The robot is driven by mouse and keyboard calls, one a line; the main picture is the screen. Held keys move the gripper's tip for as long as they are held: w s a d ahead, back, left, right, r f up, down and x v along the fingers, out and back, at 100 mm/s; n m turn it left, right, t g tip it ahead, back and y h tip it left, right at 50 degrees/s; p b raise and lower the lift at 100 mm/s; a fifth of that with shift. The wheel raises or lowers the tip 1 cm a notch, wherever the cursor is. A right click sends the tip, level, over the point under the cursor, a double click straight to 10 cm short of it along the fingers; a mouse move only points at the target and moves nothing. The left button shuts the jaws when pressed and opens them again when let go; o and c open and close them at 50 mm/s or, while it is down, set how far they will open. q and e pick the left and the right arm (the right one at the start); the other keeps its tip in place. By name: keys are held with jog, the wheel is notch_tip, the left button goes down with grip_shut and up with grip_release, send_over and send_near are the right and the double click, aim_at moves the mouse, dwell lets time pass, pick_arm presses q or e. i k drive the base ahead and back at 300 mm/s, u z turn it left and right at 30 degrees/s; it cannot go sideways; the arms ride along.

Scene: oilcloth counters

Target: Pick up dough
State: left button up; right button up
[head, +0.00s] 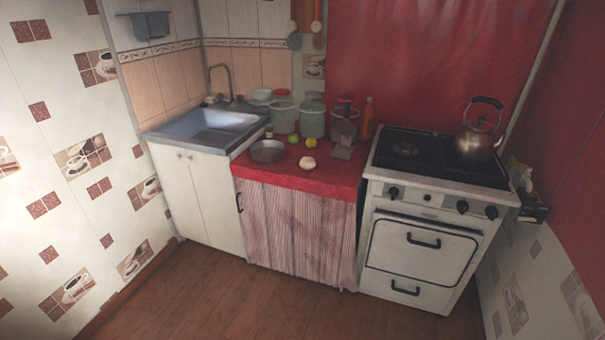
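A small pale, roundish lump that looks like the dough (308,163) lies on the red oilcloth counter (290,178), near its front edge. It sits to the right of a metal bowl and to the left of a flat grey utensil. Nothing covers it. Neither of my grippers shows in the head view.
Around it stand a metal bowl (268,151), a green fruit (293,138), a yellow fruit (311,143), a grey utensil (343,150) and lidded jars (312,118). A sink (212,128) is left, a stove (425,190) with kettle (480,135) right. The wooden floor (230,290) is clear.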

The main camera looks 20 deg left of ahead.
aim_at(308, 164)
jog(key=z, duration=0.7)
jog(key=i, duration=1.3)
